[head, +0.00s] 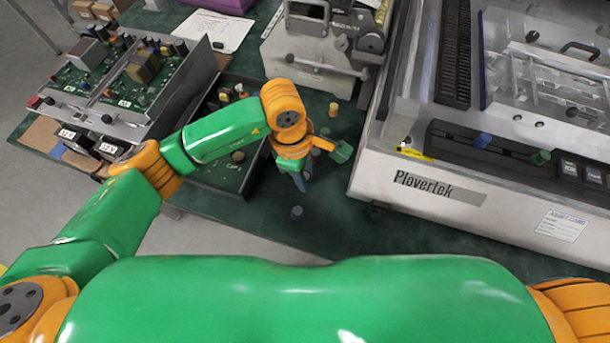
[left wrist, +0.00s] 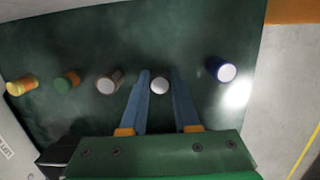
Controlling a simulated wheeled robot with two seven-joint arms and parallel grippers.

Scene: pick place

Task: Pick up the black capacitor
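A capacitor with a pale silver top (left wrist: 160,86) shows between my left gripper's fingertips in the left wrist view. Its side is dark and mostly hidden, so its body colour is hard to confirm as black. My left gripper (left wrist: 160,82) points down at the green mat with its two blue fingers apart, one on each side of this capacitor. I cannot tell whether they touch it. In the head view my left gripper (head: 302,181) is over the mat, and the capacitor is hidden there. My right gripper is not in view.
A row of capacitors stands on the mat: blue (left wrist: 226,71) to the right, and brown (left wrist: 109,82), green (left wrist: 67,81) and yellow (left wrist: 21,87) to the left. A dark bin (head: 221,177) is left of the gripper. The white Plovertek machine (head: 420,190) is to the right.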

